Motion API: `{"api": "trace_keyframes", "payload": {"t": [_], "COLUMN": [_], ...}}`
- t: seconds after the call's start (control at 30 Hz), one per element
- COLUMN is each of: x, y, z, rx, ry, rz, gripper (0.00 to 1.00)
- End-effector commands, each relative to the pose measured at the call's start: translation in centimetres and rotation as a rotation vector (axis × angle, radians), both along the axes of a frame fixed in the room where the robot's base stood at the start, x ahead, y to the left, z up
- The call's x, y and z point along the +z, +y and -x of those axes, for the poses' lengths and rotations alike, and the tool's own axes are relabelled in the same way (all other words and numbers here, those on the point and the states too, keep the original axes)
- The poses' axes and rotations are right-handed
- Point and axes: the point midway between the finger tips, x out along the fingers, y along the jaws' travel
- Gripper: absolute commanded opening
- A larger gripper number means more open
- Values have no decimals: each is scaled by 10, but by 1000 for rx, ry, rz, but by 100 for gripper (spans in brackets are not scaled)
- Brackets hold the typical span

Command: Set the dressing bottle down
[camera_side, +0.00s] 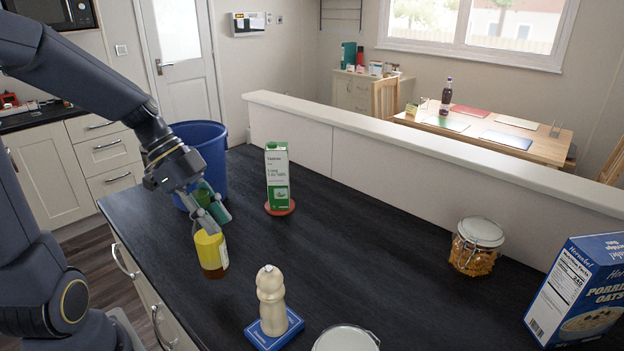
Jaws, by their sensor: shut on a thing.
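The dressing bottle (211,252), with a yellow label and a brown lower part, is at the left of the counter in the side view. It leans slightly. My gripper (208,213) comes down from the upper left and is shut on the bottle's upper part, whose top is largely hidden by the fingers. The bottle's base is close to the dark counter (340,258); I cannot tell whether it touches. Something green shows behind the fingers, and I cannot tell what it is.
A blue bucket (205,140) stands behind my gripper. A carton (277,172) stands on a red coaster (281,210). A cream pepper mill (271,300) stands on a blue box (262,338) in front. A jar (475,250) and oats box (577,290) are at right. The middle is clear.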

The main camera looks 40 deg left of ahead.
Motion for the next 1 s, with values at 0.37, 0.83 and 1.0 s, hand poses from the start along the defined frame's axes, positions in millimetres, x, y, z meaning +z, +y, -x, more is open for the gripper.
{"api": "trace_keyframes", "payload": {"t": [0.37,0.83,1.0], "x": [-36,-51,-52], "y": [1,2,2], "z": [-16,-16,-16], "rx": [2,1,0], "ry": [3,0,0], "rz": [4,-1,-1], "gripper": [0,0,36]}}
